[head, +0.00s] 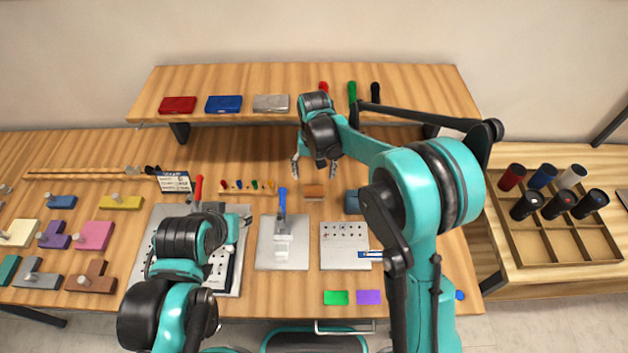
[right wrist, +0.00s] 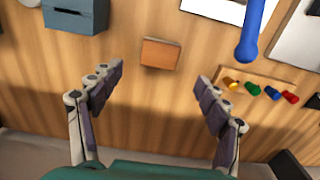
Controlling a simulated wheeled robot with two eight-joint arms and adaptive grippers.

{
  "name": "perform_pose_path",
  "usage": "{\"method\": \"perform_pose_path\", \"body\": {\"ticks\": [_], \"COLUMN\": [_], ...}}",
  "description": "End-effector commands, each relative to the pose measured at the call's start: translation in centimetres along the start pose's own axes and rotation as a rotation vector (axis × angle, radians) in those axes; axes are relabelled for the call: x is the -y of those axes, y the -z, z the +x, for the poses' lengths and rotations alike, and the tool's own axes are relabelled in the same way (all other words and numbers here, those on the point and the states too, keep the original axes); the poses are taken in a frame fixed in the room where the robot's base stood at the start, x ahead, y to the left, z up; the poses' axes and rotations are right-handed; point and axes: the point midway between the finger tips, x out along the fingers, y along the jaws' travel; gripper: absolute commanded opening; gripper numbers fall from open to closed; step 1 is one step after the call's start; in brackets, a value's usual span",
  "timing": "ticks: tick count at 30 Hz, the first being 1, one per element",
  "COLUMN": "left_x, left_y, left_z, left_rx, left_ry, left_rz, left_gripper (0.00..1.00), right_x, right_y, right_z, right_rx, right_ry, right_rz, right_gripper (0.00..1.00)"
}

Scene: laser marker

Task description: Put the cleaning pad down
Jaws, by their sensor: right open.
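A small orange-brown pad, which I take for the cleaning pad, lies on the wooden table (head: 300,308) in the middle of the head view (head: 314,191). In the right wrist view it is a brown block (right wrist: 160,54) beyond the fingertips, between their lines and apart from both. My right gripper (head: 314,172) is open and empty, just behind the pad; its spread fingers also show in the right wrist view (right wrist: 160,82). My left gripper (head: 242,222) is over the plate at left; its fingers are too small to read.
A blue-handled tool (head: 282,205) stands on a metal plate left of the pad. Coloured pegs (head: 245,185) sit in a strip nearby. A blue-grey box (head: 351,202) is to the right. A raised shelf (head: 220,78) runs behind. A divided crate (head: 548,243) stands at far right.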

Motion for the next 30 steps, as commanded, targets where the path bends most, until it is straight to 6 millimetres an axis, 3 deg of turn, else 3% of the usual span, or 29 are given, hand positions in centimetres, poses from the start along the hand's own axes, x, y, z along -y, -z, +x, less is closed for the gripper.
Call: {"method": "perform_pose_path", "body": {"ticks": [1, 6, 13, 17, 23, 30], "left_x": [0.0, 0.0, 0.0, 0.0, 0.0, 0.0], "left_y": [0.2, 0.5, 0.5, 0.5, 0.5, 0.5], "left_z": [-0.3, -0.6, -0.7, -0.7, -0.7, -0.7], "left_rx": [0.000, 0.000, 0.000, 0.000, 0.000, 0.000], "left_ry": [0.000, 0.000, 0.000, 0.000, 0.000, 0.000], "left_rz": [0.000, 0.000, 0.000, 0.000, 0.000, 0.000], "left_gripper": [0.40, 0.40, 0.40, 0.40, 0.40, 0.40], "right_x": [0.0, 0.0, -0.1, -1.1, -5.5, -11.0], "right_y": [0.0, 0.0, 0.0, -0.7, -4.1, -10.4], "right_z": [-1.2, -3.3, -4.0, -5.2, -9.9, -13.8], "right_rx": [0.000, 0.000, -0.001, -0.022, -0.135, -0.308], "right_ry": [0.000, 0.000, 0.000, 0.007, 0.034, 0.049], "right_rz": [0.000, 0.000, 0.000, 0.002, 0.005, 0.005], "right_gripper": [0.76, 0.76, 0.76, 0.76, 0.76, 0.76]}}
